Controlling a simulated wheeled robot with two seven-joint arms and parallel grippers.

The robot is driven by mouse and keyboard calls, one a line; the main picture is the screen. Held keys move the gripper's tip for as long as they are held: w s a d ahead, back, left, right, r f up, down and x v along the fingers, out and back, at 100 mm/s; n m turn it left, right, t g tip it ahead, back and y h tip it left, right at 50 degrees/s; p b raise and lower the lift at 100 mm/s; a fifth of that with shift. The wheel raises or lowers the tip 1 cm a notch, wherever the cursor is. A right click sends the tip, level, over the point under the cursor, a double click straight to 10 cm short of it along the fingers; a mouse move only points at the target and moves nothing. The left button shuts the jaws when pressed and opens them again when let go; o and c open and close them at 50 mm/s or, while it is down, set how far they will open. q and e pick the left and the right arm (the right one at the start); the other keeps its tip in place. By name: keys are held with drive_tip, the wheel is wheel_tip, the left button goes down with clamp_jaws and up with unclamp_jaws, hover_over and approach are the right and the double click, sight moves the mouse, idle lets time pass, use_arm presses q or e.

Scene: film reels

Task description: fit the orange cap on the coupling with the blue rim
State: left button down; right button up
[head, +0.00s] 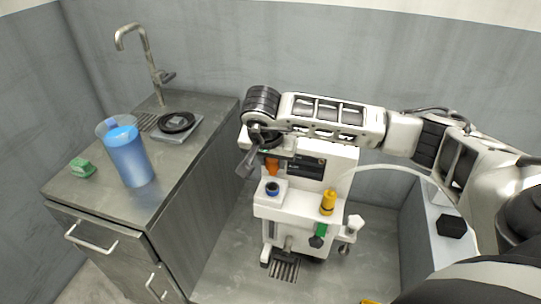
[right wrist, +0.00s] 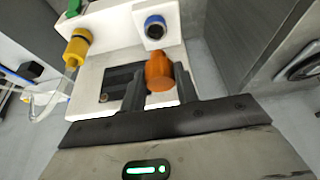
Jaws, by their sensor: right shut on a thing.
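The orange cap (head: 272,168) is held between the fingers of my right gripper (head: 268,156), which is shut on it. In the right wrist view, the orange cap (right wrist: 159,70) sits between the two dark fingertips (right wrist: 160,88). The coupling with the blue rim (head: 272,188) is on the white ledge of the machine, just below the cap in the head view. In the right wrist view the blue-rimmed coupling (right wrist: 155,27) lies just beyond the cap, apart from it, with its dark opening facing up. My left gripper is not in view.
A yellow fitting (head: 328,202) with a pale hose stands to the right on the white machine (head: 295,222), with a green part (head: 320,231) below. At left, a counter (head: 178,184) holds a blue-filled jug (head: 130,160), a green block (head: 82,168) and a scale with a black ring (head: 176,122).

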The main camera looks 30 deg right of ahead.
sight(271, 171)
wheel_tip(271, 171, down, 4)
drive_tip(key=shift+r+b, duration=0.2)
drive_tip(key=shift+b, duration=0.9)
drive_tip(key=shift+f+b, duration=0.45)
drive_tip(key=shift+f, duration=0.45)
use_arm(q)
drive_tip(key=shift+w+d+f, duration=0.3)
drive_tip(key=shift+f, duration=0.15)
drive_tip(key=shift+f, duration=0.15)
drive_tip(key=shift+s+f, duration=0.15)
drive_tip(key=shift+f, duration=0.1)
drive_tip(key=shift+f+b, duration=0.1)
drive_tip(key=shift+b, duration=0.25)
